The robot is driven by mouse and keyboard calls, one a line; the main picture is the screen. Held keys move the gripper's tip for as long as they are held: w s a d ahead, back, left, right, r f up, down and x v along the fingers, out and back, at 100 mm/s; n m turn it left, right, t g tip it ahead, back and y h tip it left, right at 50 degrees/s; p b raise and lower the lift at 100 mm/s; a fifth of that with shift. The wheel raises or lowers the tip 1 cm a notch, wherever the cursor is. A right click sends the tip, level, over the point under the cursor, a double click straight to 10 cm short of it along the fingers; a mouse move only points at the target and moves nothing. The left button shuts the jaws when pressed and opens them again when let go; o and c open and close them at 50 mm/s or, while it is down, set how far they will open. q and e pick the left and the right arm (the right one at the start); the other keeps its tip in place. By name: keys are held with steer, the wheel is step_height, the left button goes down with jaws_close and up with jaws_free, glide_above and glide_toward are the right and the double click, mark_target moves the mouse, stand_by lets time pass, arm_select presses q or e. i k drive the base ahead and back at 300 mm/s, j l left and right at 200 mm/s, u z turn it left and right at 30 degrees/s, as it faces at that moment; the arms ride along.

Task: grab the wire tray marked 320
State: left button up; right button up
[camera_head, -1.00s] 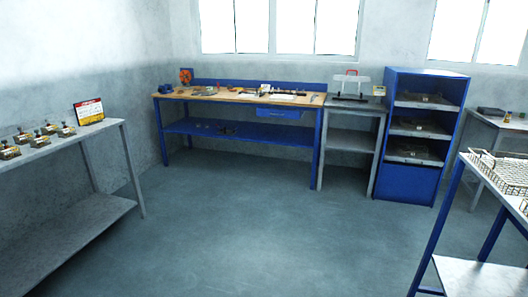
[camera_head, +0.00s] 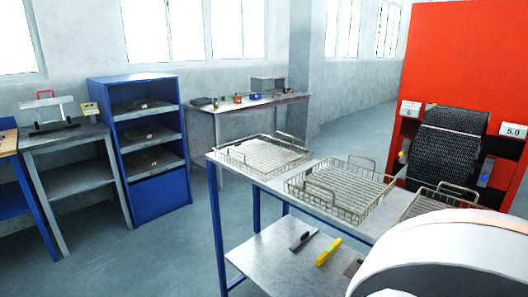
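Three wire trays stand in a row on a table with blue legs in the camera_head view. The left wire tray (camera_head: 264,156) is at the table's far left corner. The middle wire tray (camera_head: 340,188) is beside it, with raised handles at its ends. The right wire tray (camera_head: 428,203) is partly hidden behind a white rounded part in the lower right, likely mine. I cannot read a 320 mark on any tray. Neither of my grippers is in view.
A red machine (camera_head: 455,55) with a dark mesh belt (camera_head: 446,142) stands behind the right tray. The table's lower shelf (camera_head: 275,262) holds a yellow tool (camera_head: 328,251) and a dark one. A blue cabinet (camera_head: 153,192) stands left; open floor lies between.

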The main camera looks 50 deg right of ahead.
mark_target(292, 164)
steer(key=i+z, duration=0.15)
steer(key=i, duration=0.55)
steer(key=i+j+z, duration=0.15)
steer(key=i, duration=0.6)
steer(key=i+z, duration=0.4)
steer(key=i+l+z, duration=0.1)
steer(key=z, duration=0.35)
steer(key=i+j+z, duration=0.15)
steer(key=i+z, duration=0.25)
steer(key=k, duration=0.05)
